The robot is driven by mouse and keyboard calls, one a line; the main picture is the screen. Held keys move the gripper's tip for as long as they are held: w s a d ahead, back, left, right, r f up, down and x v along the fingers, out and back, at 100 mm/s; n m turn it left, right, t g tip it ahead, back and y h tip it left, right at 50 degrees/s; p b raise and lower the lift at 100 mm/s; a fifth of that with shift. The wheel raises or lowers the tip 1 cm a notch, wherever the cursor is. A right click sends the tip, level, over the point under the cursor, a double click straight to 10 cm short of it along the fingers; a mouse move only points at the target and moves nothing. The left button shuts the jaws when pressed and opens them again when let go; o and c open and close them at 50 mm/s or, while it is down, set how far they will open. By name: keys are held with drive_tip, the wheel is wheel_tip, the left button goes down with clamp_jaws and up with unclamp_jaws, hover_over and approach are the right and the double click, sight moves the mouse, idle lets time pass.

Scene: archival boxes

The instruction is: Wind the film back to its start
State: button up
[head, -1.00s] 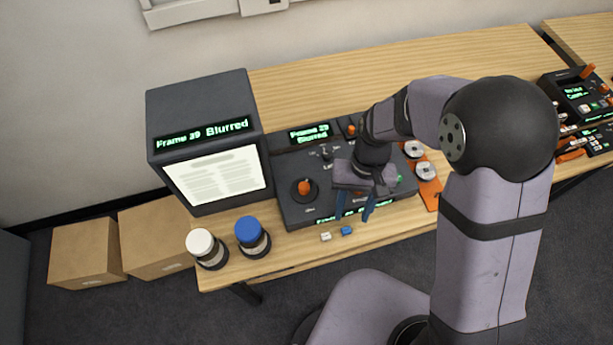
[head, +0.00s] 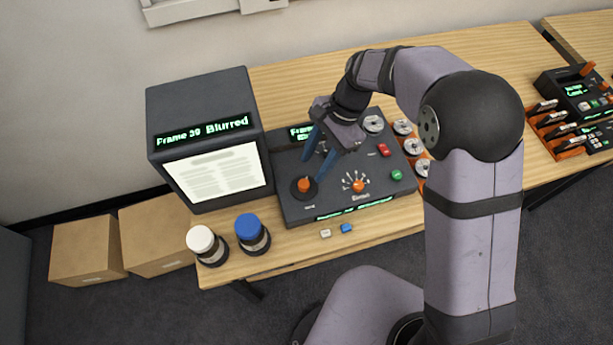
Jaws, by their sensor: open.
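A microfilm reader (head: 208,99) stands at the left end of the desk. Its display reads "Frame 39 Blurred" and its lit screen (head: 214,178) shows a grey page. A dark control panel (head: 291,209) lies beside it. On the panel are an orange knob (head: 304,185) at left, an orange pointer knob (head: 358,185) with a marked scale, a red button (head: 383,150) and a green button (head: 396,175). My gripper (head: 314,164) is open and empty, blue fingers pointing down just above the left orange knob. I cannot tell whether they touch it. My gripper hides part of the panel's upper display.
Two canisters, white-topped (head: 201,240) and blue-topped (head: 247,228), stand at the desk's front left. Small white (head: 325,233) and blue (head: 347,228) pieces lie at the front edge. Film reels (head: 403,128) sit right of the panel. Cardboard boxes (head: 88,250) are on the floor.

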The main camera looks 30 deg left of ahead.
sight(304, 183)
drive_tip(key=shift+p+x, duration=0.95)
drive_tip(key=shift+x, duration=2.5)
clamp_jaws()
